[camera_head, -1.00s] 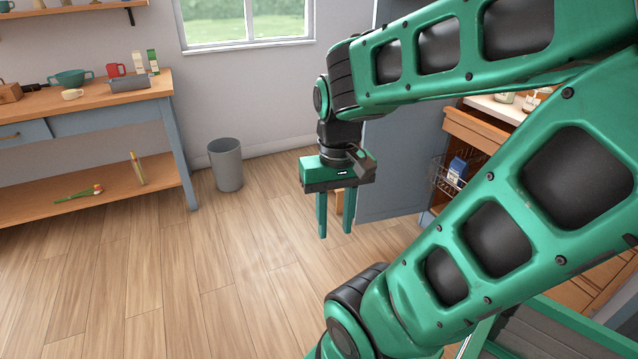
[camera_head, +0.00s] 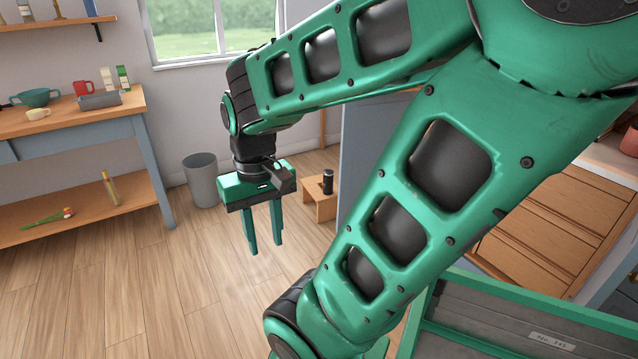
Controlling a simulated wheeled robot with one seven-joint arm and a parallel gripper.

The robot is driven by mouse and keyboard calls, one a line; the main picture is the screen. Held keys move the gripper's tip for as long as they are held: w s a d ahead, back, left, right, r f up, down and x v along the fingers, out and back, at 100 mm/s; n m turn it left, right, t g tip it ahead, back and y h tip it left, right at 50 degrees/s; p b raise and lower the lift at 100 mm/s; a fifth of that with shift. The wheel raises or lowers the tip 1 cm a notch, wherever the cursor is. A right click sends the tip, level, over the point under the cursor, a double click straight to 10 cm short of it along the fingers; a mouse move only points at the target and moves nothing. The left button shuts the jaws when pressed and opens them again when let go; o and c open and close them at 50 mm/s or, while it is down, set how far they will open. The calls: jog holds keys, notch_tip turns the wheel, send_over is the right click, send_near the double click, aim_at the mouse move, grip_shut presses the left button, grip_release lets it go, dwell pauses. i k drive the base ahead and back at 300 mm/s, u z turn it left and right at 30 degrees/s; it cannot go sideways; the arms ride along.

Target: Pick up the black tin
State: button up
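A small black cylinder (camera_head: 328,181), which looks like the black tin, stands upright on a low wooden stool (camera_head: 318,198) against the back wall. My gripper (camera_head: 266,247) hangs fingers down over the floor, left of the stool and nearer to me in the picture. Its two green fingers are apart with nothing between them. The gripper does not touch the tin or the stool.
A grey bin (camera_head: 201,181) stands by the wall, left of the stool. A workbench (camera_head: 75,120) with a bowl, a red mug and cartons is at the left. A tall grey-blue panel rises right of the stool, partly behind my arm. The floor in front is clear.

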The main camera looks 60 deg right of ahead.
aim_at(328, 174)
jog(key=z, duration=0.2)
jog(key=i, duration=1.3)
jog(key=z, duration=0.8)
jog(key=i, duration=1.1)
jog(key=z, duration=1.25)
jog(key=i, duration=0.9)
jog(key=z, duration=0.6)
